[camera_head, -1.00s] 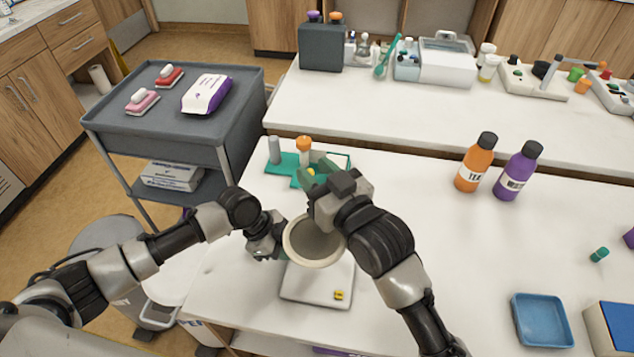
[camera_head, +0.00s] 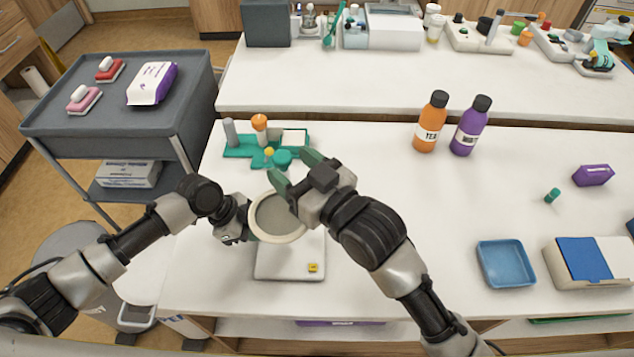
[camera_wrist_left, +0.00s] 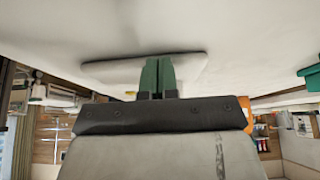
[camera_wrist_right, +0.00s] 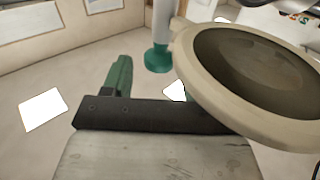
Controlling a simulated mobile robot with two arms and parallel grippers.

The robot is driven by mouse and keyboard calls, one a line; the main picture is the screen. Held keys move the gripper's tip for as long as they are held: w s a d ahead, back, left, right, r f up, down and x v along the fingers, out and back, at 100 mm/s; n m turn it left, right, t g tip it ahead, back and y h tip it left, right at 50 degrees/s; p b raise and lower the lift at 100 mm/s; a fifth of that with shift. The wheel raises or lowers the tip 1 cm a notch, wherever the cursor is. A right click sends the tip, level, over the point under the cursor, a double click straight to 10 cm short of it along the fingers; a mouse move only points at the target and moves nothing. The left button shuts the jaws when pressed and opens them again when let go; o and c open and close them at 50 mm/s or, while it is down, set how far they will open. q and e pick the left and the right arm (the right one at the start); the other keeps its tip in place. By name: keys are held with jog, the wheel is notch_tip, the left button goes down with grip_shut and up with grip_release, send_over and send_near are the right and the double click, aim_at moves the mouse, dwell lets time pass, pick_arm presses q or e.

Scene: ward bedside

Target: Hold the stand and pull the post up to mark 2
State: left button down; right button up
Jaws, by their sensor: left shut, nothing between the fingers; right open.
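A round cup-like head with a beige rim and grey inside (camera_head: 278,218) sits above a flat white base (camera_head: 290,268) with a yellow label; this looks like the stand. It fills the right of the right wrist view (camera_wrist_right: 255,75). Its post and marks are hidden in the head view. My left gripper (camera_head: 243,222) is at the head's left side; in the left wrist view its fingers (camera_wrist_left: 158,74) are shut, empty, before the white base. My right gripper (camera_head: 293,170) is open and empty at the head's upper right. Whether either gripper touches it, I cannot tell.
A teal holder (camera_head: 240,150) with a grey post and an orange-topped piece stands behind the grippers. An orange bottle (camera_head: 431,122) and a purple bottle (camera_head: 471,126) stand right. A blue tray (camera_head: 506,264) lies front right. The table's middle right is mostly clear.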

jog(key=v, duration=0.7)
pick_arm(q)
jog(key=shift+r, duration=0.1)
pick_arm(e)
jog(key=shift+r, duration=0.15)
pick_arm(q)
notch_tip(320, 180, up, 5)
jog(key=p, duration=0.4)
jog(key=shift+p, duration=0.35)
pick_arm(e)
notch_tip(320, 180, up, 4)
jog(key=shift+r, duration=0.2)
pick_arm(q)
jog(key=shift+s, duration=0.1)
pick_arm(e)
jog(key=shift+f, duration=0.1)
